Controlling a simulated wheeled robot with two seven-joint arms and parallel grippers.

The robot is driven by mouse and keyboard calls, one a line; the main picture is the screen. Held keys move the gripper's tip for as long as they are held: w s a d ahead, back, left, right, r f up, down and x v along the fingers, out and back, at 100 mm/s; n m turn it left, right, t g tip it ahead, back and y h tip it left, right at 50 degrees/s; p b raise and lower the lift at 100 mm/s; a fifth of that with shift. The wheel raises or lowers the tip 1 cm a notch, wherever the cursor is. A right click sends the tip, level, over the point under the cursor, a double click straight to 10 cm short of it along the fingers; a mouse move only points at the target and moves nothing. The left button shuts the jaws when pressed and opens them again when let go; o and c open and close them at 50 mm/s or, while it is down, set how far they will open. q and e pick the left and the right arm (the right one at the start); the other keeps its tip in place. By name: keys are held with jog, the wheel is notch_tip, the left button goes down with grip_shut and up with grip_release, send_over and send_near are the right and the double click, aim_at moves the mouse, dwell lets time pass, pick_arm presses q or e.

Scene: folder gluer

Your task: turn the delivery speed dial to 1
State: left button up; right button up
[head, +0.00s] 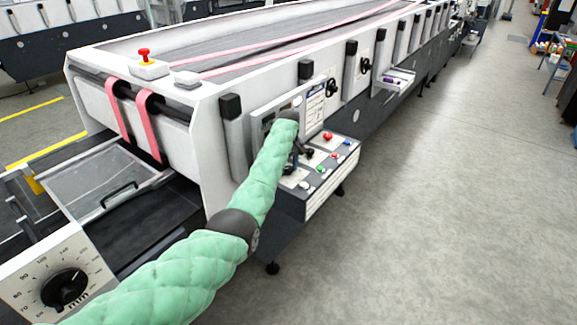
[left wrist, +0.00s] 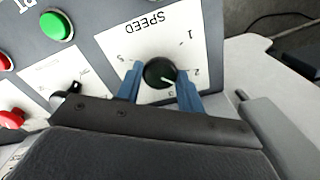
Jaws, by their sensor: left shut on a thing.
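The delivery speed dial (left wrist: 160,73) is a round dark knob on a white plate (left wrist: 140,42) marked SPEED, with numbers around it. Its pale pointer line aims right in the left wrist view, roughly toward the 2. The 1 is farther up the plate. My left gripper (left wrist: 160,84) has its blue fingers on either side of the knob, shut on it. In the head view my left gripper (head: 297,153) is at the control panel (head: 322,185), and my green-sleeved arm partly covers the panel, so the dial cannot be made out there. My right gripper is not in view.
A green button (left wrist: 57,26) and a red button (left wrist: 10,118) are near the gripper. A small black selector (left wrist: 68,92) is close to the left finger. A large dial (head: 65,288) is at the lower left. Open floor (head: 440,190) lies right of the machine.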

pick_arm(q)
jog(key=n, duration=0.3)
jog(key=shift+w+r+n, duration=0.15)
jog(key=shift+r+n, duration=0.15)
jog(key=shift+n, duration=0.1)
jog(key=n, duration=0.3)
jog(key=shift+n, duration=0.3)
jog(key=n+b, duration=0.1)
jog(key=n, duration=0.6)
jog(key=shift+n+b, duration=0.3)
jog(key=shift+n, duration=0.2)
jog(key=o, duration=0.7)
jog(key=shift+o, duration=1.4)
jog(key=shift+f, duration=0.15)
